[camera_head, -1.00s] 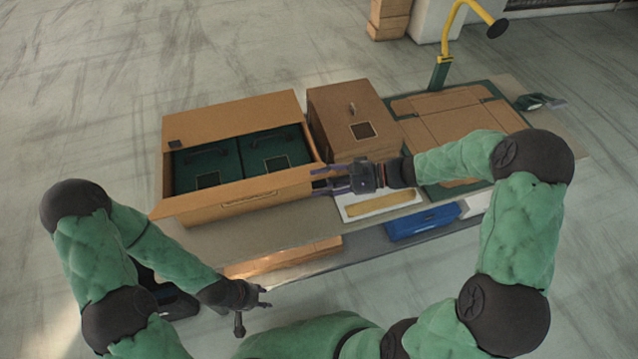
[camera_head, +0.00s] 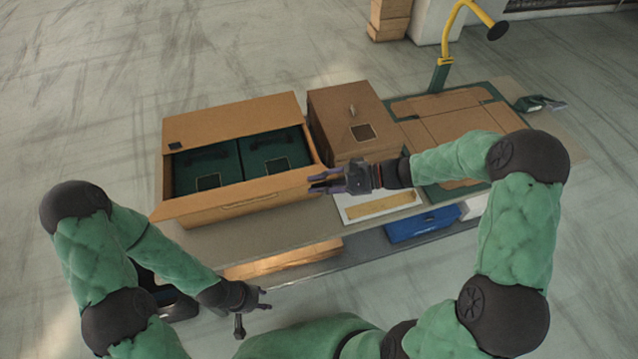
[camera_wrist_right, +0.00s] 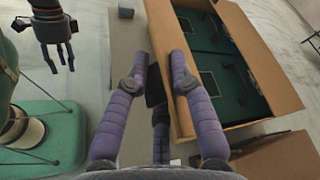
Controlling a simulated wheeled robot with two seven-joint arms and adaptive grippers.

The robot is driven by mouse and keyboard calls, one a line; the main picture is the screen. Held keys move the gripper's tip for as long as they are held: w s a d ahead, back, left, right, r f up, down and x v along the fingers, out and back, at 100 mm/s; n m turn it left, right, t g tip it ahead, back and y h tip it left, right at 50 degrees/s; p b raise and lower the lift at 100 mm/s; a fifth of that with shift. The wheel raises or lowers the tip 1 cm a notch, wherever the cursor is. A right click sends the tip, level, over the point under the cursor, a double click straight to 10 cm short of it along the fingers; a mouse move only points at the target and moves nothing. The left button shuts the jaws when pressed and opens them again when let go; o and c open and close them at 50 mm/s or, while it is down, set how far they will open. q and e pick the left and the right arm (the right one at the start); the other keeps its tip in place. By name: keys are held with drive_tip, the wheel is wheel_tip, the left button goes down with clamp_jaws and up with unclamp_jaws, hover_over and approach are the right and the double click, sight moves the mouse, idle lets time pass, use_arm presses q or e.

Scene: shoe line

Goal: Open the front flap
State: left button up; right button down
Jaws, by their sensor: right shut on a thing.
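The open brown carton (camera_head: 210,120) stands on the table with two green boxes inside. Its front flap (camera_head: 235,203) stretches along the side nearest me and tilts outward. My right gripper (camera_head: 322,182) is at the right end of this flap. In the right wrist view, the purple fingers of my right gripper (camera_wrist_right: 160,60) are on either side of the tan flap edge (camera_wrist_right: 160,28), shut on it. The exact contact is partly hidden by the fingers. My left gripper (camera_head: 264,298) hangs in front of the table, empty, its fingers apart; it also shows in the right wrist view (camera_wrist_right: 60,60).
A closed brown box (camera_head: 340,105) stands right of the carton. A flat carton lies on a green mat (camera_head: 495,91) beyond it, below a yellow lamp arm (camera_head: 451,28). A white tray (camera_head: 345,211) and a blue bin (camera_head: 420,226) are near my right gripper.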

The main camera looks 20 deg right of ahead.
drive_tip(key=shift+w+a+r+m+g+h+p, duration=0.1)
drive_tip(key=shift+w+r+m+g+p, duration=0.4)
drive_tip(key=shift+p, duration=0.6)
drive_tip(key=shift+w+d+r+m+g+h+p, duration=0.1)
drive_tip(key=shift+w+r+m+p, duration=0.2)
drive_tip(key=shift+w+r+p, duration=0.5)
drive_tip(key=shift+w+a+r+m+g+h+p, duration=0.1)
drive_tip(key=shift+w+r+m+g+p, duration=0.45)
drive_tip(key=shift+p, duration=0.9)
drive_tip(key=shift+r+t+p, duration=0.25)
drive_tip(key=shift+r+p, duration=0.05)
drive_tip(key=shift+w+r, duration=0.25)
drive_tip(key=shift+w, duration=0.25)
drive_tip(key=shift+w+r, duration=0.2)
drive_tip(key=shift+w, duration=0.3)
drive_tip(key=c, duration=1.1)
unclamp_jaws()
drive_tip(key=shift+o, duration=0.3)
